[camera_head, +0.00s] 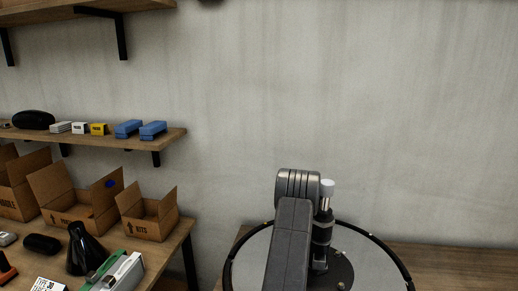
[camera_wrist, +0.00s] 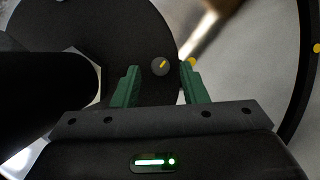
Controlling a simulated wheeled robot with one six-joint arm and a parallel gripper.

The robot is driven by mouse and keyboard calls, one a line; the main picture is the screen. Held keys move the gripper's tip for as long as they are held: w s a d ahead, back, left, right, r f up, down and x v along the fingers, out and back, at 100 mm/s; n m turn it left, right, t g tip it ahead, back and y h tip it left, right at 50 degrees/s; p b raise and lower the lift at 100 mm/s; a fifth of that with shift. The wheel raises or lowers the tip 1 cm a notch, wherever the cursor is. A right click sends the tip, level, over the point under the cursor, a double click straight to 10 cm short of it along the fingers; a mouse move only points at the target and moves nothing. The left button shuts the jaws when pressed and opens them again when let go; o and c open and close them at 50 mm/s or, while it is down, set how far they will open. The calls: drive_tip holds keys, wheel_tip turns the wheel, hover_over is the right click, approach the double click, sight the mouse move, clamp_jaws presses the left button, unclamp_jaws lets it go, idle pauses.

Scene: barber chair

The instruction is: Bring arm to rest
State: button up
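My arm (camera_head: 290,240) stands folded up over my round base top at the lower middle of the head view. My gripper (camera_wrist: 160,68) shows in the wrist view with its two green fingers spread apart and nothing held between them. It points down at a dark surface. A small dark round knob with a yellow mark shows beyond and between the fingertips. The fingers cannot be made out in the head view.
Open cardboard boxes (camera_head: 75,205) stand on a wooden table at the left, with a black cone-shaped item (camera_head: 84,249) in front. A wall shelf (camera_head: 165,137) above holds small boxes and blue items. A wooden surface (camera_head: 455,265) lies at the lower right. The wall behind is bare.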

drive_tip(key=shift+s+a+f, duration=0.1)
drive_tip(key=shift+f, duration=0.25)
drive_tip(key=p+v, duration=1.1)
drive_tip(key=v, duration=0.4)
drive_tip(key=b+x, duration=1.2)
drive_tip(key=x, duration=0.4)
drive_tip(key=shift+r+n+p, duration=0.45)
drive_tip(key=shift+n, duration=0.05)
drive_tip(key=n, duration=0.1)
drive_tip(key=n+g+h, duration=0.1)
drive_tip(key=n, duration=0.1)
drive_tip(key=shift+w+n, duration=0.25)
drive_tip(key=shift+n, duration=0.15)
drive_tip(key=n+h, duration=0.1)
drive_tip(key=n+g, duration=0.1)
drive_tip(key=n, duration=0.1)
drive_tip(key=shift+w+a+n+h, duration=0.1)
drive_tip(key=shift+a+n+h, duration=0.1)
drive_tip(key=shift+n+h, duration=0.15)
drive_tip(key=n, duration=0.2)
drive_tip(key=n+h, duration=0.1)
drive_tip(key=shift+a+n+h+p, duration=0.15)
drive_tip(key=shift+n+h+p, duration=0.1)
drive_tip(key=shift+n+p, duration=0.1)
drive_tip(key=shift+a+n+h, duration=0.1)
drive_tip(key=shift+n+h, duration=0.5)
drive_tip(key=shift+n, duration=1.1)
